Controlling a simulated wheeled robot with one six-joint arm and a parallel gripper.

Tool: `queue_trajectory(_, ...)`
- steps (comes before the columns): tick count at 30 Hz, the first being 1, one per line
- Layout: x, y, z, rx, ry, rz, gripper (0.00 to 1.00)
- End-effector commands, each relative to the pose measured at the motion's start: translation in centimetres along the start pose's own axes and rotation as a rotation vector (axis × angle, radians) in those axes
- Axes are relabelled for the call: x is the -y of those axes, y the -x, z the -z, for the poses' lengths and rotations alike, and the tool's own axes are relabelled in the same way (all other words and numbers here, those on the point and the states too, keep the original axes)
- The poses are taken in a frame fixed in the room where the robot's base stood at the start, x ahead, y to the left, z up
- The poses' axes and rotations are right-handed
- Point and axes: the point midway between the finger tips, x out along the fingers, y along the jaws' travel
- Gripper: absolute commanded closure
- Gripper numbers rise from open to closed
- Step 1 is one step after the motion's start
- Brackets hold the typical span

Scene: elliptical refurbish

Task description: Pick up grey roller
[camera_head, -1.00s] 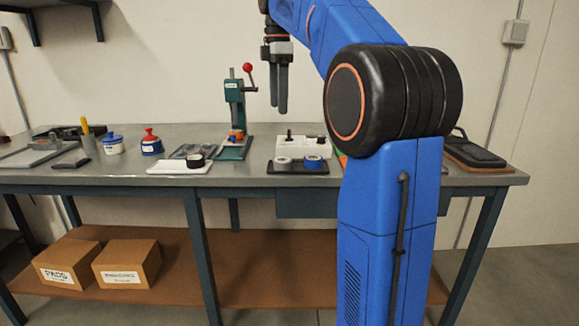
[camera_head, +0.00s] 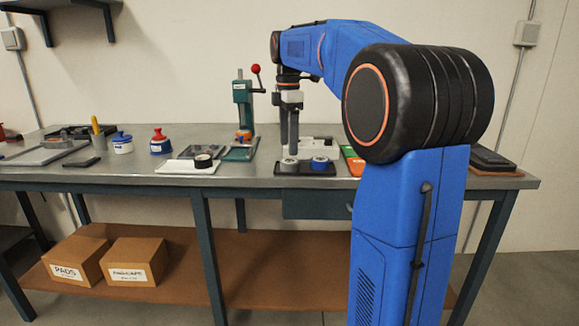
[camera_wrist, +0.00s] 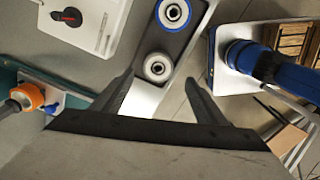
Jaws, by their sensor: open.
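The grey roller (camera_head: 289,160) sits in the left part of a dark tray (camera_head: 305,172) near the front edge of the workbench. A blue roller (camera_head: 320,162) sits to its right in the same tray. My gripper (camera_head: 289,152) points straight down with its fingertips just above or at the grey roller; contact cannot be told.
A white device (camera_head: 318,143) with a dark knob in the wrist view stands behind the tray. A green press (camera_head: 243,100) with a red-knobbed lever stands to the left. A white board with a black ring (camera_head: 203,161) lies further left. My blue arm blocks the right side.

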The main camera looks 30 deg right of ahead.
Motion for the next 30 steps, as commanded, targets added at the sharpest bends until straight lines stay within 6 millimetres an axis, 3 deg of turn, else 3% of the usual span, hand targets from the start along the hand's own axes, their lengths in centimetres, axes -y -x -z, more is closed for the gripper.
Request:
queue_trajectory(13, -0.4, -4.6, -0.4, 0.0, 0.0, 0.001, 0.34)
queue_trajectory(23, -0.4, -5.4, -0.4, 0.0, 0.0, -0.002, 0.34)
queue_trajectory(30, -0.4, -5.3, -0.4, 0.0, 0.0, -0.001, 0.8)
